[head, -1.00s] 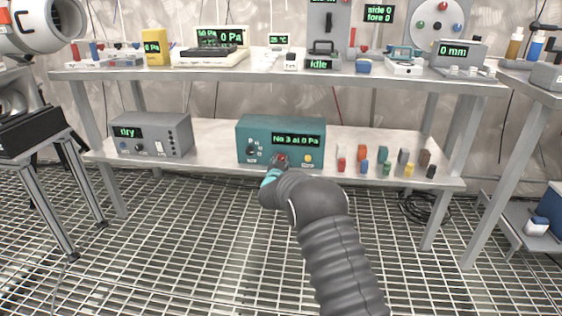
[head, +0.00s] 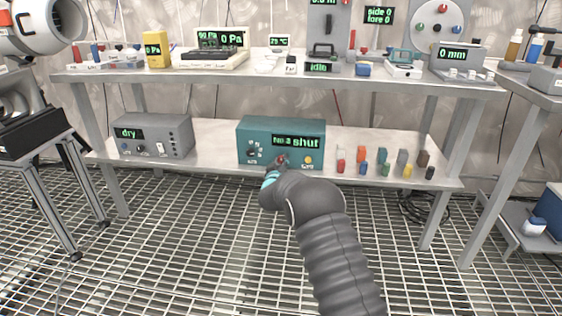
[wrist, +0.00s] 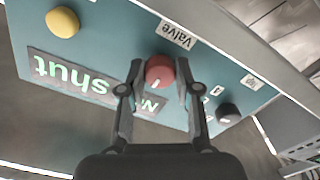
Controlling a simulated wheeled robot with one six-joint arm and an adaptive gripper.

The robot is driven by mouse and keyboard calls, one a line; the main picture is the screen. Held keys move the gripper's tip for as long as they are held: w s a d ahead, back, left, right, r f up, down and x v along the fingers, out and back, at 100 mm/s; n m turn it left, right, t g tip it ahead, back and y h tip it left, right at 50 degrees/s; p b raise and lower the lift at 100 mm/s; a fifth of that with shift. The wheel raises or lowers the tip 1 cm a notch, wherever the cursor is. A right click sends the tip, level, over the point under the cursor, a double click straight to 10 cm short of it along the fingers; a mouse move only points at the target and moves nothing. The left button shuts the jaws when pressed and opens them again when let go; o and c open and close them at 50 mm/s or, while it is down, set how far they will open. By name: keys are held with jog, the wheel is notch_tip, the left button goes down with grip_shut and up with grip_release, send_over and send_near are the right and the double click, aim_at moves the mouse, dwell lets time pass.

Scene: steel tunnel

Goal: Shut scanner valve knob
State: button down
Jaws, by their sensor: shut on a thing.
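The scanner is a teal box (head: 256,127) on the lower shelf in the head view. Its display (head: 296,141) reads "No 3 shut". In the wrist view the teal panel (wrist: 120,32) appears upside down, and its display (wrist: 90,85) shows "shut". The red valve knob (wrist: 160,70) sits below a "Valve" label, with a white mark on its face. My gripper (wrist: 159,82) is shut on the red knob, one finger on each side. In the head view my gripper (head: 277,164) is at the box's front, and my arm partly hides the knob.
A yellow button (wrist: 62,21) and a black knob (wrist: 228,113) flank the valve knob. A grey box (head: 160,135) reading "dry" stands to the left on the shelf. Several small coloured blocks (head: 383,155) stand to the right. The upper shelf (head: 270,74) with instruments hangs above.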

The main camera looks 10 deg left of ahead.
jog(key=shift+n, duration=0.5)
jog(key=c, duration=0.8)
grip_release()
jog(key=shift+s, duration=0.1)
jog(key=s, duration=1.2)
jog(key=shift+a, duration=0.2)
jog(key=shift+f, duration=0.1)
